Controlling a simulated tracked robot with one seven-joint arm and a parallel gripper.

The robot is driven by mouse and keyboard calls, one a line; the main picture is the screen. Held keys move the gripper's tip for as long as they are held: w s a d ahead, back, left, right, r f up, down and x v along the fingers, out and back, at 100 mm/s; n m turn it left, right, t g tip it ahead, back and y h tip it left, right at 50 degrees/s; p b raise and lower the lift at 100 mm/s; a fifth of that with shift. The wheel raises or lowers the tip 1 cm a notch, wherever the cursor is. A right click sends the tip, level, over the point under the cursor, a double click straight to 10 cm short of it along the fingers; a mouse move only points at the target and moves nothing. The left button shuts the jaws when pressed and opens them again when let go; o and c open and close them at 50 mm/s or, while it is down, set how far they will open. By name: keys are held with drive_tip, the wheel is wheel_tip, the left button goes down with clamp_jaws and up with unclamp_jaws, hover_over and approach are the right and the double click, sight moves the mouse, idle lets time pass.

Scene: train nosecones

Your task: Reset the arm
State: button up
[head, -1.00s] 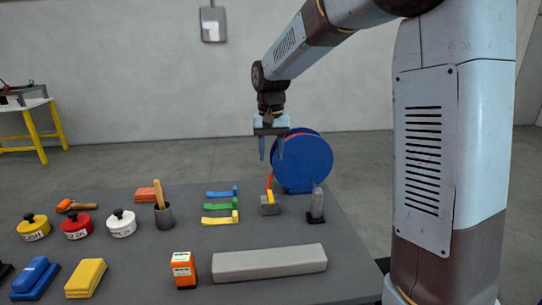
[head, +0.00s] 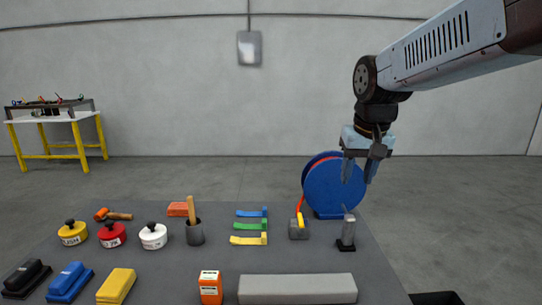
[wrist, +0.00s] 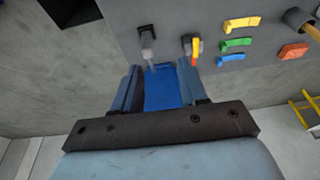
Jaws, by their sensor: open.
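My arm reaches in from the upper right in the head view. My gripper (head: 358,172) points down, open and empty, with its two blue fingers apart. It hangs above the back right of the grey table, in front of or beside the round blue reel (head: 335,187); the exact depth is hard to tell. In the wrist view, my gripper (wrist: 160,75) shows both fingers spread, with the blue reel (wrist: 163,90) seen between them.
The grey table (head: 210,255) holds yellow, red and white lidded pots (head: 153,236), several coloured clips (head: 250,226), an orange box (head: 210,287) and a long grey block (head: 297,289). A yellow-legged workbench (head: 60,119) is far left.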

drive_tip(key=s+d+f+t, duration=0.1)
drive_tip(key=s+d, duration=0.3)
drive_tip(key=s, duration=0.8)
drive_tip(key=shift+s+d+f+t, duration=0.2)
drive_tip(key=shift+s+d+t, duration=0.15)
drive_tip(key=shift+t, duration=0.45)
drive_tip(key=shift+s, duration=0.1)
